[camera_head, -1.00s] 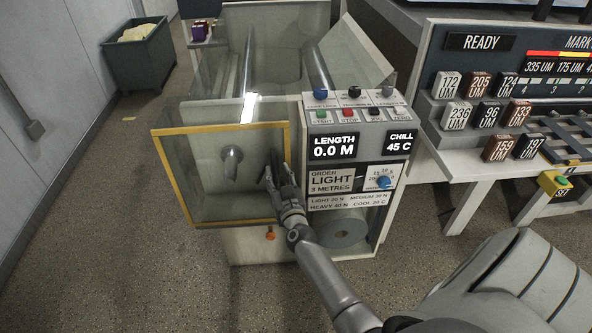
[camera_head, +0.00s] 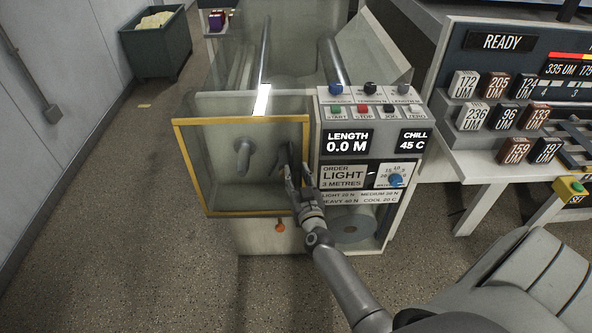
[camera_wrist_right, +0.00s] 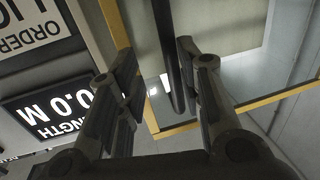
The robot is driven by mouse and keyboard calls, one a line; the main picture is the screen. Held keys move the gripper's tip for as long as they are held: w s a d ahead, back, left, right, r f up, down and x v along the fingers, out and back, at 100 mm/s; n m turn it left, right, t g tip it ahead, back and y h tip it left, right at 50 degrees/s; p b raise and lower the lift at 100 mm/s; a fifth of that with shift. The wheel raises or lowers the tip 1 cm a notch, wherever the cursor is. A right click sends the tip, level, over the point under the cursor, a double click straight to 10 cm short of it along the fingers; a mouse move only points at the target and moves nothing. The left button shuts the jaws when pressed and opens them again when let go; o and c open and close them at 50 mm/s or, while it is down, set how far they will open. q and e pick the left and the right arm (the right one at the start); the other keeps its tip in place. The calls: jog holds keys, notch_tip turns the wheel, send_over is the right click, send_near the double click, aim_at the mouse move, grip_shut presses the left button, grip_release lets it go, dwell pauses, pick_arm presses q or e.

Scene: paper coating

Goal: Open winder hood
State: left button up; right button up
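The winder hood is a clear panel with a yellow frame (camera_head: 240,121) on the front of the pale machine. It looks down. My right gripper (camera_head: 291,172) is in front of the hood's right side, close to the yellow upright. In the right wrist view my right gripper (camera_wrist_right: 160,85) is open, its two fingers spread apart. A dark upright bar (camera_wrist_right: 170,45), apparently the hood's handle, shows between and beyond the fingers. I cannot tell whether either finger touches it. The yellow frame (camera_wrist_right: 272,100) also shows there. My left gripper is not in view.
The control panel (camera_head: 346,141) with its buttons and displays stands just right of my gripper. A bench with several labelled blocks (camera_head: 505,117) is farther right. A green bin (camera_head: 160,50) stands at the back left.

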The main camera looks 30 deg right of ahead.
aim_at(292, 170)
jog(key=p+v, duration=0.3)
jog(key=v, duration=0.7)
dwell(0.6)
jog(key=shift+w, duration=0.1)
jog(key=shift+p, duration=0.3)
jog(key=b+x, duration=0.1)
jog(key=x, duration=0.3)
jog(key=b+x, duration=0.2)
jog(key=x, duration=0.2)
jog(key=a+b+x, duration=0.1)
jog(key=x, duration=0.3)
jog(key=shift+w+d+r, duration=0.1)
jog(key=shift+w+r, duration=0.2)
jog(key=shift+w, duration=0.25)
